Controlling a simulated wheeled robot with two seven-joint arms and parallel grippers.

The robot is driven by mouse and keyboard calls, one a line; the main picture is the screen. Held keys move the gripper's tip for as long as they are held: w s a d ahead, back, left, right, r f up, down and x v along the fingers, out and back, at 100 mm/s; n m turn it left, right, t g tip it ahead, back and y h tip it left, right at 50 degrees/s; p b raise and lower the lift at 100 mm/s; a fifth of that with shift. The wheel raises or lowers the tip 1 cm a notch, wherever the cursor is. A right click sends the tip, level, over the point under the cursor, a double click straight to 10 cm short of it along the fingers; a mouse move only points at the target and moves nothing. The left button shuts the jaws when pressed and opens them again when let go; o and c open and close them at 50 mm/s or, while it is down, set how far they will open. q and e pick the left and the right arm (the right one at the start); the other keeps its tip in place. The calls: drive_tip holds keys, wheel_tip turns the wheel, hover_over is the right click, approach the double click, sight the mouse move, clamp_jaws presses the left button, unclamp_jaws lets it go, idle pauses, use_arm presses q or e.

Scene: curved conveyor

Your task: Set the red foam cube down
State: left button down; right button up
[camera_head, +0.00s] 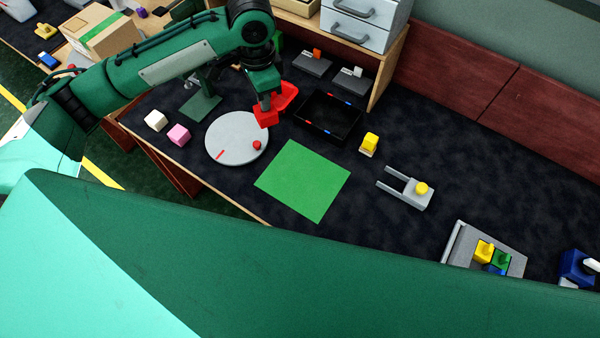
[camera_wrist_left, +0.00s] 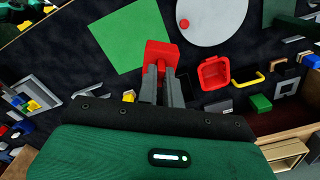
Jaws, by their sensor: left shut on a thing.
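My left gripper (camera_head: 266,104) is shut on the red foam cube (camera_head: 265,118), which shows at its fingertips. In the left wrist view the cube (camera_wrist_left: 158,50) sits between the grey fingers (camera_wrist_left: 161,72). In the head view the cube overlaps the upper right rim of the grey round disc (camera_head: 225,140). In the wrist view it appears against the dark table between the green square mat (camera_wrist_left: 125,38) and the disc (camera_wrist_left: 222,20). I cannot tell its exact height. My right gripper is not in view.
A red open bin (camera_head: 287,95) stands just behind the cube, with a black tray (camera_head: 318,132) to its right. A white cube (camera_head: 155,121) and a pink cube (camera_head: 178,134) lie left of the disc. The green mat (camera_head: 302,181) is bare.

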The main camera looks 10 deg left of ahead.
use_arm(q)
drive_tip(key=m, duration=0.2)
drive_tip(key=d+m, duration=0.1)
drive_tip(key=m, duration=0.1)
drive_tip(key=shift+d+f, duration=0.1)
drive_tip(key=shift+f, duration=0.2)
drive_tip(key=m, duration=0.2)
drive_tip(key=d+m, duration=0.1)
drive_tip(key=shift+f+m+p, duration=0.25)
drive_tip(key=shift+m+p, duration=0.05)
drive_tip(key=shift+p, duration=0.05)
drive_tip(key=f+m+p, duration=0.1)
drive_tip(key=f+m, duration=0.2)
drive_tip(key=f, duration=0.4)
drive_tip(key=d+f+m+p, duration=0.1)
drive_tip(key=f+m, duration=0.2)
drive_tip(key=f, duration=0.4)
drive_tip(key=d+f+m+p, duration=0.1)
drive_tip(key=f+m, duration=0.1)
drive_tip(key=f, duration=0.5)
drive_tip(key=shift+s+f+m+p, duration=0.1)
drive_tip(key=shift+f+m+p, duration=0.1)
drive_tip(key=shift+m+p, duration=0.2)
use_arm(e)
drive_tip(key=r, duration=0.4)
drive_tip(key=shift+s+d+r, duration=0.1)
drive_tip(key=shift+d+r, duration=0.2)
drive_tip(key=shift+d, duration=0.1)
